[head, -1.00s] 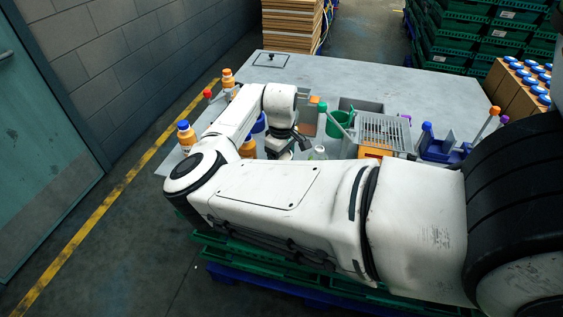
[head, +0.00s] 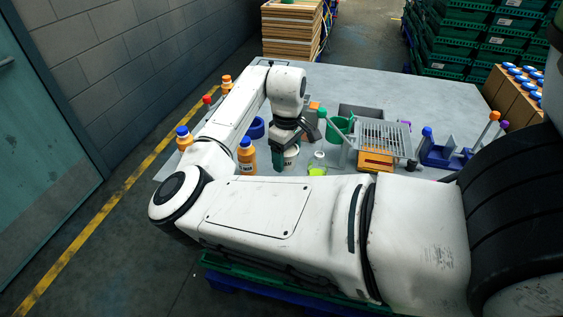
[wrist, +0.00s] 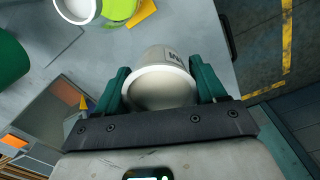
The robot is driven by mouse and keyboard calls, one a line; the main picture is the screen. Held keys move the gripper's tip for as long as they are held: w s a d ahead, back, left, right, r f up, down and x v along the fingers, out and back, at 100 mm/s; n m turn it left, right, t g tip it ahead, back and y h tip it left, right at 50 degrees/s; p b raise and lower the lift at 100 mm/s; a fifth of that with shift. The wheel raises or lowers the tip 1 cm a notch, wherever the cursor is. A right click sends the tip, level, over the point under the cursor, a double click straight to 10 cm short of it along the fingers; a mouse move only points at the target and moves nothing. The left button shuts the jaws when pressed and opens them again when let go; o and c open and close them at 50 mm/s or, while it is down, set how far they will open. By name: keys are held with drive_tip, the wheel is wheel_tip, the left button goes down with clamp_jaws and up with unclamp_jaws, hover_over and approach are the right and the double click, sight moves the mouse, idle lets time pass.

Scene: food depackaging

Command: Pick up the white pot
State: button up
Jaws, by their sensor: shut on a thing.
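The white pot (head: 292,157), with dark lettering on its side, is between the fingers of my gripper (head: 284,160) in the head view, near the table's front edge. In the wrist view the white pot (wrist: 160,88) sits between the two green fingers of my gripper (wrist: 162,80), one on each side. The gripper is shut on it. Its open rim faces the wrist camera. The gap between the pot's base and the table is hard to judge.
An orange bottle (head: 246,157) with a blue cap stands left of the gripper. The back of the grey table (head: 390,85) is clear.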

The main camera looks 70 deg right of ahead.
drive_tip(key=s+a+r+b, duration=0.1)
drive_tip(key=s+a+r, duration=0.5)
drive_tip(key=s+a, duration=0.1)
drive_tip(key=s+d+r+p, duration=0.2)
drive_tip(key=d+r+p, duration=0.2)
drive_tip(key=d+r, duration=0.3)
drive_tip(key=s+d+r+p, duration=0.2)
drive_tip(key=d+r, duration=0.5)
drive_tip(key=d, duration=0.9)
drive_tip(key=shift+r+p, duration=0.2)
drive_tip(key=shift+p, duration=0.65)
drive_tip(key=shift+d+f, duration=0.1)
drive_tip(key=shift+f+b, duration=1.35)
drive_tip(key=shift+f, duration=5.75)
drive_tip(key=shift+f, duration=0.35)
